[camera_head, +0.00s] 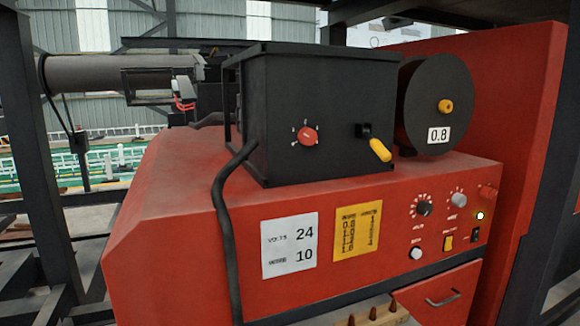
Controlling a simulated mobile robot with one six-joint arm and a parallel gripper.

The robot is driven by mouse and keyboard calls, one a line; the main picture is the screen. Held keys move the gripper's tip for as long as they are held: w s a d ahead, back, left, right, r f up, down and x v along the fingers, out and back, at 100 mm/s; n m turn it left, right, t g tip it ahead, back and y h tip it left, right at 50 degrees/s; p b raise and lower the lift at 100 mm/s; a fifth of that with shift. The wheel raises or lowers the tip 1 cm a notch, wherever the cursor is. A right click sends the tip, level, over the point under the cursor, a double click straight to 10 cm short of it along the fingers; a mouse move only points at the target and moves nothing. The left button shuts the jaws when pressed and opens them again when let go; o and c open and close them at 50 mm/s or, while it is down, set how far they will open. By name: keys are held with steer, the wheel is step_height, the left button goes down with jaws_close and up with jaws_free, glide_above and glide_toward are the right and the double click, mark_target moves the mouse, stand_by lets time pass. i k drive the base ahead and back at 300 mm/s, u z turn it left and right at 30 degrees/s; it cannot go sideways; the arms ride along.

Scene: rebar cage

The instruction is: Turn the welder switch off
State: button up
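The welder is a large red cabinet (180,240) with a black box (320,95) on top. The box front carries a red rotary knob (307,136) with marks around it and a yellow-handled lever (380,150) angled down to the right. The cabinet's right panel has a yellow switch (448,243), a small black switch (475,235), a white button (416,253), a black dial (424,208), a grey dial (458,199) and a red knob (488,192). No label clearly names the welder switch. I cannot make out my gripper.
A black reel (435,100) marked 0.8 stands right of the box. A thick black cable (225,220) hangs down the cabinet front. Dark posts (40,150) frame the sides. A drawer (440,295) with a handle and a pale pegged edge (375,318) are at the bottom.

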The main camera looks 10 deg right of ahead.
mark_target(486, 193)
steer(key=z, duration=4.5)
steer(key=i, duration=0.1)
steer(key=u, duration=3.25)
